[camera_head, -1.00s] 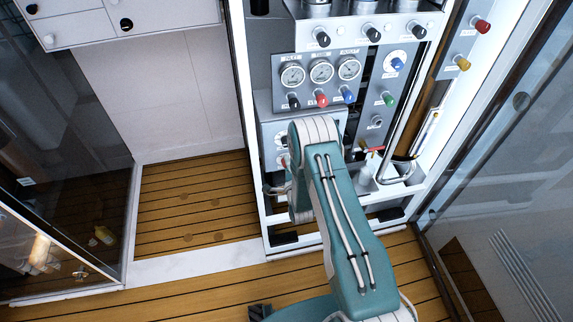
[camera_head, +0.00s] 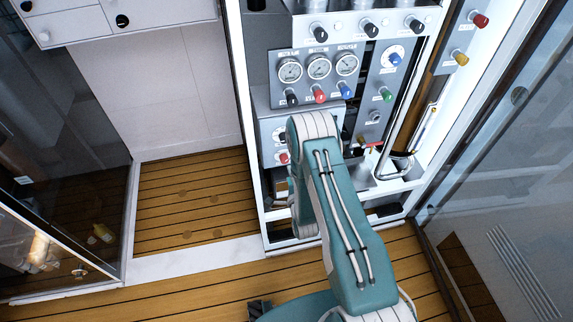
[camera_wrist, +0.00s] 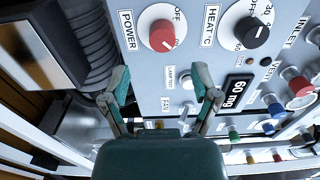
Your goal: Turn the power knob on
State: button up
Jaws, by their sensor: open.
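The red power knob (camera_wrist: 162,35) sits on a pale panel at the top middle of the wrist view, beside the label POWER. The word OFF is printed at its upper right, and the knob's exact setting is hard to read. In the head view the red knob (camera_head: 284,158) shows just left of my arm. My gripper (camera_wrist: 163,84) is open and empty, its two teal-and-grey fingers spread below the knob in the picture. The fingers are apart from the knob.
A black HEAT knob (camera_wrist: 251,34) is to the right of the power knob. A lamp-test button (camera_wrist: 187,82) and a dark display (camera_wrist: 238,90) lie lower on the panel. A ribbed dark hose (camera_wrist: 88,45) runs at left. Gauges (camera_head: 319,67) and coloured knobs are above in the head view.

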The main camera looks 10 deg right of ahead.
jog(key=s, duration=0.5)
jog(key=shift+s, duration=0.3)
jog(key=w+r+n+g, duration=0.2)
jog(key=w+r+n, duration=0.15)
jog(key=r, duration=0.65)
jog(key=w+r+n+g, duration=0.2)
jog(key=w+r+n, duration=0.15)
jog(key=r, duration=0.55)
jog(key=s+r+n+g, duration=0.4)
jog(key=s+r, duration=0.3)
jog(key=r, duration=0.5)
jog(key=s+r+n+g, duration=0.2)
jog(key=s+r+n, duration=0.1)
jog(key=s, duration=0.9)
jog(key=s+r+n+g, duration=0.2)
jog(key=s+r+n, duration=0.2)
jog(key=s, duration=0.8)
notch_tip(320, 180, up, 2)
jog(key=shift+s+a+r, duration=0.1)
jog(key=shift+s+a, duration=0.1)
